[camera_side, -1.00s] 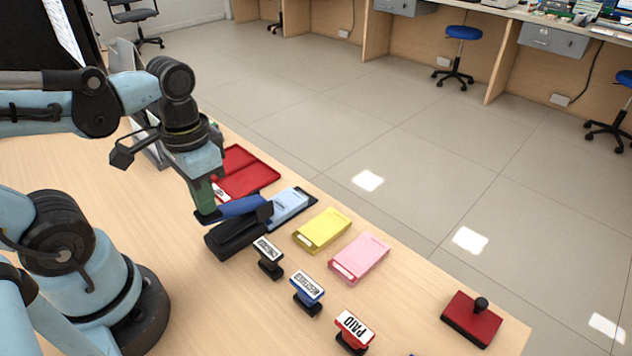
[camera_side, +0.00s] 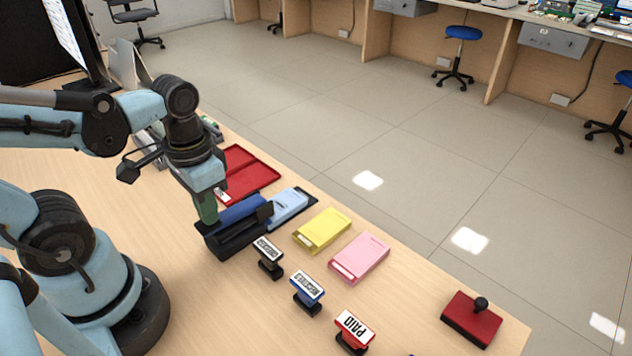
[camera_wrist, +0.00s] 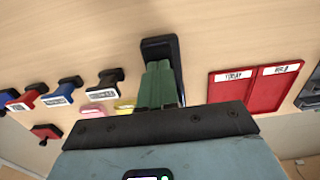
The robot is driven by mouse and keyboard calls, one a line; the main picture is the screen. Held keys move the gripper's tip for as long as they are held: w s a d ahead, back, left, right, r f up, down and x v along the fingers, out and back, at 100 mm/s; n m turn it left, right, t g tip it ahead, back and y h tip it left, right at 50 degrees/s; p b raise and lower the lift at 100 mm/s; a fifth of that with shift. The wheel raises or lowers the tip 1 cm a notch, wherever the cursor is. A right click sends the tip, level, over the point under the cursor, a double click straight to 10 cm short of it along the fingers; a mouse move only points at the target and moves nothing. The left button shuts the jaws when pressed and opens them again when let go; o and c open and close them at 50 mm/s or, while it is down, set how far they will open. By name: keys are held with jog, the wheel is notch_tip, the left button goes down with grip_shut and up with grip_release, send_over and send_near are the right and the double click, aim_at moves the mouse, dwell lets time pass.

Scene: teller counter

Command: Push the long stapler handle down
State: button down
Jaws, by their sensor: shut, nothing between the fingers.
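The long stapler (camera_side: 243,238) lies on the wooden counter in the side view, a dark body with a blue long part beside my fingers. In the wrist view its black end (camera_wrist: 160,46) shows just beyond the fingers, which hide much of the rest. My gripper (camera_side: 210,218) is shut with nothing between its green fingers. It points down at the stapler's left end, and the fingertips appear to touch it or be very near. The green fingers also show in the wrist view (camera_wrist: 159,86). I cannot tell how far down the handle is.
A light blue pad (camera_side: 288,204), yellow pad (camera_side: 322,230) and pink pad (camera_side: 359,257) run rightward from the stapler. A black stamp (camera_side: 268,258), blue stamp (camera_side: 307,293) and red stamp (camera_side: 354,333) stand in front. A red tray (camera_side: 250,176) lies behind.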

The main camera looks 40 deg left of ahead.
notch_tip(320, 180, up, 8)
dwell(1.1)
jog(key=w+t, duration=0.2)
jog(key=w, duration=0.1)
jog(key=w+f+t, duration=0.1)
jog(key=w+t, duration=0.1)
jog(key=w, duration=0.1)
jog(key=w+d+f+t, duration=0.1)
jog(key=w+t, duration=0.1)
jog(key=w, duration=0.1)
jog(key=shift+f+t, duration=0.15)
jog(key=shift+t, duration=0.15)
jog(key=shift+w+t, duration=0.3)
jog(key=c, duration=1.8)
grip_release()
